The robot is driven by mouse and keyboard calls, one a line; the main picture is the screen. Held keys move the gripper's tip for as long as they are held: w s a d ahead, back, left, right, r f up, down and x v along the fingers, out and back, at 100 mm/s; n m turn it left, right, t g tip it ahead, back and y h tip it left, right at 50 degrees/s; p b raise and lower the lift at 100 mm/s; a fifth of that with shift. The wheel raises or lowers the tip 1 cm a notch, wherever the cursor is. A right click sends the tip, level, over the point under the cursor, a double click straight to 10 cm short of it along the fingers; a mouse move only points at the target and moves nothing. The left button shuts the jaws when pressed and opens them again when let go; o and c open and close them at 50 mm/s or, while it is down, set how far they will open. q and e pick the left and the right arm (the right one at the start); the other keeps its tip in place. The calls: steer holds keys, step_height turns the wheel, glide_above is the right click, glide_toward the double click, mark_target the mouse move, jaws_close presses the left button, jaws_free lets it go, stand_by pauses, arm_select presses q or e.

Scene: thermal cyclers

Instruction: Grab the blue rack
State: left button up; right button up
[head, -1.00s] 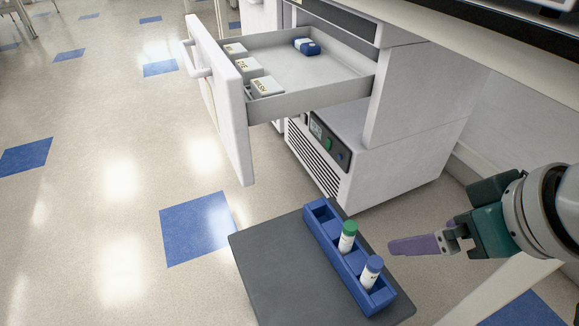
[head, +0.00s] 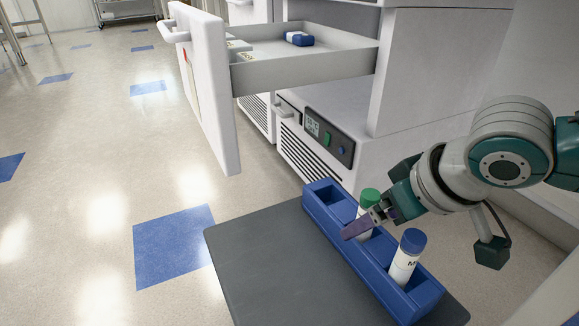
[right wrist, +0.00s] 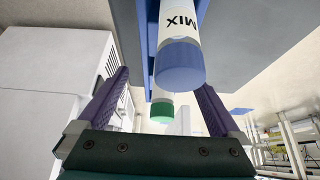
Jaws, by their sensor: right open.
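The blue rack (head: 345,247) lies on a dark grey surface in the head view. It holds a green-capped tube (head: 369,196) and a blue-capped white tube (head: 405,262); its far end slot is empty. My right gripper (head: 352,231) has purple fingers and is over the rack's middle, between the two tubes in the picture. It hides part of the green-capped tube. In the right wrist view the fingers (right wrist: 162,80) are spread apart, with the blue cap (right wrist: 180,66), the green cap (right wrist: 162,111) and a strip of the rack (right wrist: 151,40) between or beyond them. My left gripper is out of view.
An open white drawer (head: 300,72) stands behind the rack, with a small blue-and-white item (head: 298,39) and pale boxes inside. A cabinet with a control panel (head: 328,135) is below it. The grey surface (head: 265,265) left of the rack is bare.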

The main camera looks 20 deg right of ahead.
steer(key=b+x, duration=0.4)
steer(key=x, duration=0.1)
steer(key=shift+s+a+f, duration=0.15)
steer(key=shift+s+a, duration=0.05)
steer(key=shift+s, duration=0.2)
steer(key=shift+w, duration=0.15)
jaws_close()
steer(key=shift+r, duration=0.2)
